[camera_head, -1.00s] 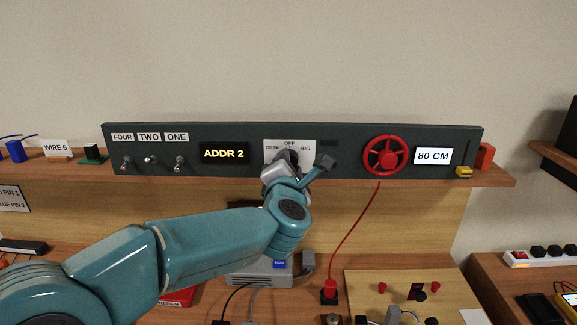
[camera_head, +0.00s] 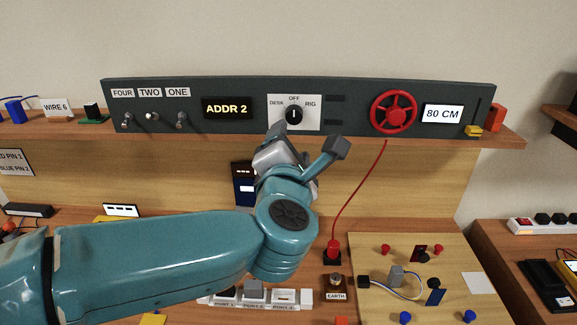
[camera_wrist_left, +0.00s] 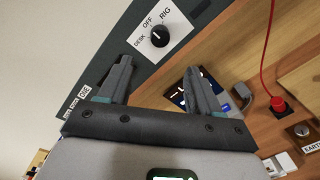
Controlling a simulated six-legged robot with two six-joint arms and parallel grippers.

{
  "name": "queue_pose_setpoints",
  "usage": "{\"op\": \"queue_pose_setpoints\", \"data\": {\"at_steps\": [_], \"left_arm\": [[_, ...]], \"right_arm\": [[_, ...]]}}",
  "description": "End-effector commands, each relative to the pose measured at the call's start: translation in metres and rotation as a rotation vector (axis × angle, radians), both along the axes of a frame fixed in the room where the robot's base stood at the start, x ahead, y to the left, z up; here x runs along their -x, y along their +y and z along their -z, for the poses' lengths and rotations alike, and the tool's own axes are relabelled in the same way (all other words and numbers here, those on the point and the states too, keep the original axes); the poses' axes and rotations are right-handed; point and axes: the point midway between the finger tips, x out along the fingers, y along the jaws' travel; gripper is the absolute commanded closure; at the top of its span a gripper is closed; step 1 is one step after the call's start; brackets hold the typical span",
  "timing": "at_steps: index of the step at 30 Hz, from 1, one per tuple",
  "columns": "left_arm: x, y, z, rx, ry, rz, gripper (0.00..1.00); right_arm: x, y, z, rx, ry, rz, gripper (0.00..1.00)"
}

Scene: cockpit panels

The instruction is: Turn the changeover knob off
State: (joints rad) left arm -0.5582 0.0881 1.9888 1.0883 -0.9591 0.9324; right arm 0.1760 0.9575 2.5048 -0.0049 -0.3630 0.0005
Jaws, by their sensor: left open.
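The changeover knob (camera_head: 294,115) is a round black knob on a white plate (camera_head: 313,122) marked DESK, OFF and RIG, set in the dark panel. Its white pointer line stands about upright, toward OFF. The knob (camera_wrist_left: 160,36) also shows in the left wrist view, clear of the fingers. My left gripper (camera_head: 284,143) is below the knob and apart from it. Its two fingers (camera_wrist_left: 160,82) are spread, with nothing between them in the left wrist view. My right gripper is not in view.
A red handwheel (camera_head: 394,112) is on the panel to the right of the knob, and three toggle switches (camera_head: 153,117) are at its left end. A red cable (camera_head: 358,190) hangs below the wheel. The panel stands on a wooden shelf (camera_head: 222,135).

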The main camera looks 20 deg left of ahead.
Motion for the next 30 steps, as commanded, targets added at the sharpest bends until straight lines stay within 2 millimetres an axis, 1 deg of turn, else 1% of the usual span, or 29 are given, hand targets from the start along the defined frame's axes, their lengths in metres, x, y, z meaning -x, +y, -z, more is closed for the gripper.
{"op": "queue_pose_setpoints", "data": {"at_steps": [1,3,6,9,13,23,26,30], "left_arm": [[0.011,-0.004,0.0,0.001,-0.004,0.005,0.36],[0.024,-0.007,0.0,0.001,-0.002,0.004,0.36],[0.036,-0.01,-0.002,0.002,-0.002,0.002,0.36],[0.043,-0.012,-0.002,0.0,-0.001,0.002,0.36],[0.046,-0.012,-0.002,0.0,0.0,0.0,0.36],[0.045,-0.012,-0.002,0.0,0.0,0.0,0.36],[0.045,-0.012,-0.011,0.0,0.0,0.0,0.36],[0.045,-0.012,-0.041,0.0,0.0,0.0,0.36]], "right_arm": [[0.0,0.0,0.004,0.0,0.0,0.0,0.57],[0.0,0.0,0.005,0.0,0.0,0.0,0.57],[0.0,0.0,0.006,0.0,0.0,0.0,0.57],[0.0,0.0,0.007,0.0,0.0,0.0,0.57],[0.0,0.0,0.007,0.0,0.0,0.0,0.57],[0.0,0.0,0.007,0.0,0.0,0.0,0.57],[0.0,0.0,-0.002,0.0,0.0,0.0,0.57],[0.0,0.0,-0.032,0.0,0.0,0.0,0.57]]}}
